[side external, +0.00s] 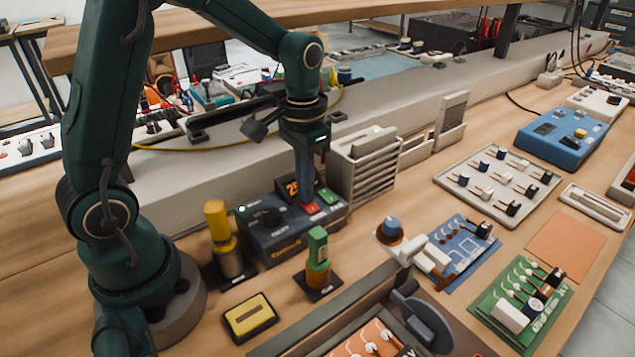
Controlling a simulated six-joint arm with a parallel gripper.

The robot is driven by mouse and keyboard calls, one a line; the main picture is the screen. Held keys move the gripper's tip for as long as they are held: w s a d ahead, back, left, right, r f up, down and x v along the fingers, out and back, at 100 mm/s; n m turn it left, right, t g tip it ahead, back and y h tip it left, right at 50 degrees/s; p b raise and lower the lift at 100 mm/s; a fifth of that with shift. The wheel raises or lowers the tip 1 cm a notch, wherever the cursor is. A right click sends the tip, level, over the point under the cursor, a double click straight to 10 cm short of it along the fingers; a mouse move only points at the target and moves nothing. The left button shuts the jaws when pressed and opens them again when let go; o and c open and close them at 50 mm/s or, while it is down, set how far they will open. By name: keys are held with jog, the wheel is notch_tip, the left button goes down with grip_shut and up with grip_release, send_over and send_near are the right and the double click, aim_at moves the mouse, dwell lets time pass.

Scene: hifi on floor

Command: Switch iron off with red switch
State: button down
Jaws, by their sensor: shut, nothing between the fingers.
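The dark box with an orange-lit display (291,187) stands on the bench beside my arm, with a dark knob and a small green light on its front. A red switch (312,209) is on its right part, with a blue-green switch (328,196) beside it. My gripper (306,203) points straight down, shut and empty, with its tip right at or just above the red switch. I cannot tell whether it touches the switch or which way the switch is set. The gripper hides part of the box's display and top. I cannot make out a separate iron.
A slotted grey rack (365,170) stands close on the right of the box. Several boards with parts, such as a blue board (460,250), lie farther right.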

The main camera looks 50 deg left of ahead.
jog(key=shift+f, duration=0.2)
jog(key=shift+r, duration=3.55)
jog(key=s+d+r+t, duration=0.3)
jog(key=s+r, duration=0.2)
jog(key=r, duration=0.1)
jog(key=s+d+f+t, duration=0.1)
jog(key=s+f+t, duration=0.1)
jog(key=s, duration=0.4)
jog(key=shift+s+d+f+t, duration=0.2)
jog(key=shift+f+t, duration=0.1)
jog(key=shift+f, duration=0.5)
